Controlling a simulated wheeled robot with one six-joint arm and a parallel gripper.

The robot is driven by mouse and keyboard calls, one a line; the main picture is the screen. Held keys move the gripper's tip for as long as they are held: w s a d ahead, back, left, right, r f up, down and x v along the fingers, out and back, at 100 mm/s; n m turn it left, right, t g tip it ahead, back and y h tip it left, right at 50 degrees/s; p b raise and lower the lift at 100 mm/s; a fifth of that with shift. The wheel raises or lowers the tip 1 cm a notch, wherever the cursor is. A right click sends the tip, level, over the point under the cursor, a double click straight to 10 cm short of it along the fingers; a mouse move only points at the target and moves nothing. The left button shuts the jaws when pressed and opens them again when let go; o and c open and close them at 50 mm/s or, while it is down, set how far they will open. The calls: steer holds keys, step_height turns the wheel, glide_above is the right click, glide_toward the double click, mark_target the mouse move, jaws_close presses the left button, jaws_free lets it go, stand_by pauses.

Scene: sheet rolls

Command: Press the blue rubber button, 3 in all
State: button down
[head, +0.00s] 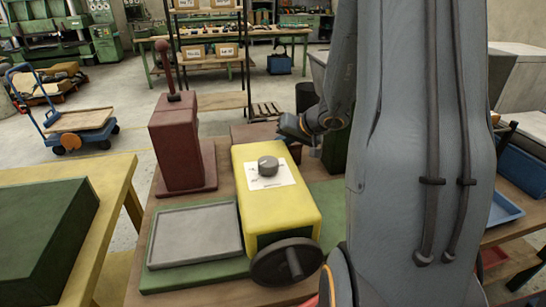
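I cannot make out a blue rubber button in the head view. A yellow machine (285,214) stands on the workbench, with a grey round knob (268,166) on a white label on its top and a dark handwheel (286,262) at its near end. My gripper (290,128) is at the far end of the yellow machine, behind and above its back edge, apart from the knob. It is small and dark, and its fingers cannot be made out. My arm covers the right middle of the view and hides part of the bench.
A dark red block machine (177,150) with an upright lever stands left of the yellow machine. A grey tray (196,233) on a green base lies in front of it. A yellow table (112,190) with a green box (40,240) is at left. A blue tray (505,208) is at right.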

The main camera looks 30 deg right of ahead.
steer(key=shift+f+b, duration=0.75)
steer(key=shift+b, duration=0.7)
stand_by(1.0)
steer(key=shift+s+a+f+b, duration=0.1)
steer(key=shift+s+f+b, duration=0.15)
steer(key=shift+f+b, duration=0.35)
steer(key=shift+s+a+f+b, duration=0.1)
steer(key=shift+s+f+b, duration=0.1)
steer(key=shift+f+b, duration=0.35)
stand_by(1.6)
steer(key=shift+w+r, duration=0.15)
steer(key=shift+r, duration=0.7)
step_height(320, 180, up, 4)
steer(key=shift+r+p, duration=0.2)
steer(key=shift+p, duration=0.85)
steer(key=shift+w+r, duration=0.1)
steer(key=shift+r, duration=0.25)
